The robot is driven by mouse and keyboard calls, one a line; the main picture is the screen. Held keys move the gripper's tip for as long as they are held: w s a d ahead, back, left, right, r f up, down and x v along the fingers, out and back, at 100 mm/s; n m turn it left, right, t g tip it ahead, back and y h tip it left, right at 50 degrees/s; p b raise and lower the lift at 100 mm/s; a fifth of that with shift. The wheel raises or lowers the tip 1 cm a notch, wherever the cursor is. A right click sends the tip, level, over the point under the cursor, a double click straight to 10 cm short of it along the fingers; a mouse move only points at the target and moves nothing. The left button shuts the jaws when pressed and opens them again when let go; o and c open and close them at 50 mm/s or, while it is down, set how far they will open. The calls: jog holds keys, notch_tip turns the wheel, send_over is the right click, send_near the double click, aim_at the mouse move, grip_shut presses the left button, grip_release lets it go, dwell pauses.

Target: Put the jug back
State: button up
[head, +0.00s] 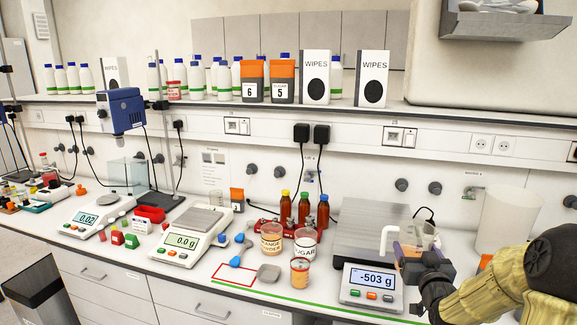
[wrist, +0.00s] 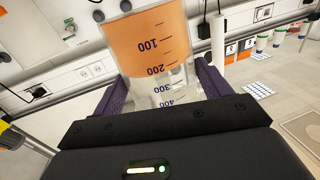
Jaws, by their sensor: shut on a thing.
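The jug (head: 424,238) is clear, with a pale handle on its left, and appears roughly upright at the right of the head view. My gripper (head: 412,264) is shut on it, near the large grey-plate scale (head: 366,230); the gap beneath cannot be judged. That scale's display reads -503 g. In the wrist view the jug (wrist: 150,45) sits between the purple fingers of my gripper (wrist: 160,88). It has a graduated scale marked 100 to 400, and orange contents show at the picture's top. My gripper hides part of the jug in the head view.
A red-outlined rectangle (head: 250,286) on the bench is partly bare. Close by are a blue scoop (head: 237,259), a powder tub (head: 271,240), a sugar tub (head: 305,243) and a smaller orange tub (head: 299,272). A white cylinder (head: 508,224) stands behind my arm.

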jog(key=s+a+f, duration=0.2)
jog(key=a+f, duration=0.3)
jog(key=f, duration=0.5)
jog(key=s+a+f, duration=0.2)
jog(key=a+f, duration=0.4)
jog(key=f, duration=0.5)
jog(key=s+a+f+n+y, duration=0.1)
jog(key=s+a+f, duration=0.1)
jog(key=a+f, duration=0.4)
jog(key=shift+s+f, duration=0.35)
jog(key=shift+f, duration=2.3)
jog(key=s+f, duration=0.4)
jog(key=f, duration=0.1)
jog(key=shift+s+f, duration=0.2)
jog(key=shift+f, duration=0.05)
jog(key=shift+a, duration=0.1)
